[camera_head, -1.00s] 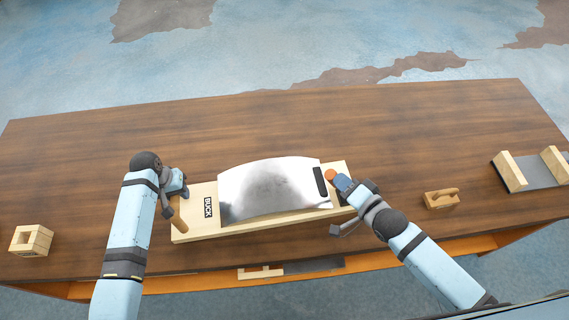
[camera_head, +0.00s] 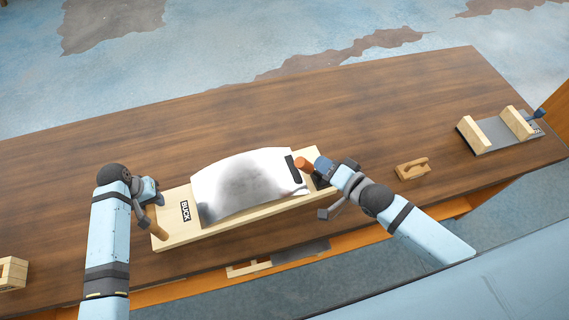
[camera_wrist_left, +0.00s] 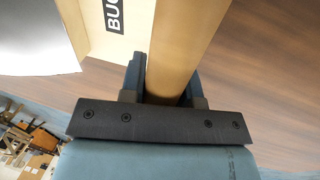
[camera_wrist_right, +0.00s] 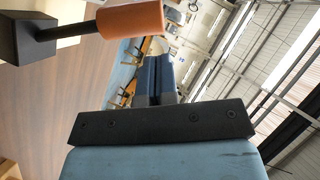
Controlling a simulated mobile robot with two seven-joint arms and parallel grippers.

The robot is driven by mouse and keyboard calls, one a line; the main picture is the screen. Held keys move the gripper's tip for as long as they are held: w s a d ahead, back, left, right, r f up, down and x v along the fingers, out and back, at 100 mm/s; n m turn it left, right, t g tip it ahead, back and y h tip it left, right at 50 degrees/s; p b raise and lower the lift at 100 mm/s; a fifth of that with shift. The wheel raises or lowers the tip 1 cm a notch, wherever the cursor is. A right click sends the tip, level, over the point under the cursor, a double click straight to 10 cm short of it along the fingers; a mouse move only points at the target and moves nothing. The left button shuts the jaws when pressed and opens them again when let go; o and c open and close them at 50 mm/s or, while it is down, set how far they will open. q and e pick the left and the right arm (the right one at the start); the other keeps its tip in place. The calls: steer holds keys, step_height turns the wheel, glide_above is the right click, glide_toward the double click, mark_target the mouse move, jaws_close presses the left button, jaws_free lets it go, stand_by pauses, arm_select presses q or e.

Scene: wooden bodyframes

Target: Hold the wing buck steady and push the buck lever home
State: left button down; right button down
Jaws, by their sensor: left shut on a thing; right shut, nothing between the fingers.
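The wing buck is a pale wooden board (camera_head: 172,233) marked BUCK, with a curved shiny metal panel (camera_head: 240,185) on top. My left gripper (camera_head: 150,205) is shut on the wooden handle (camera_head: 160,231) at the board's left end; the handle also fills the jaws in the left wrist view (camera_wrist_left: 180,50). The buck lever has an orange knob (camera_head: 305,164) on a dark stem at the right end. In the right wrist view the knob (camera_wrist_right: 130,19) and its stem (camera_wrist_right: 70,30) lie left of my shut, empty right gripper (camera_wrist_right: 158,75). Whether they touch is unclear.
A small wooden block with a handle (camera_head: 412,169) lies to the right. A grey-based wooden cradle (camera_head: 488,137) stands at the far right. A wooden box (camera_head: 12,272) is at the left edge. The back of the brown table (camera_head: 250,110) is clear.

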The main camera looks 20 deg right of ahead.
steer(key=v, duration=1)
steer(key=shift+d, duration=0.45)
steer(key=shift+s+r, duration=0.15)
arm_select(q)
steer(key=c, duration=0.8)
jaws_free()
steer(key=r, duration=0.4)
steer(key=a+r, duration=0.1)
steer(key=r, duration=0.3)
steer(key=a+r, duration=0.1)
steer(key=r, duration=0.2)
steer(key=shift+s+a+r, duration=0.1)
steer(key=shift+a+r, duration=0.1)
steer(key=shift+r, duration=0.2)
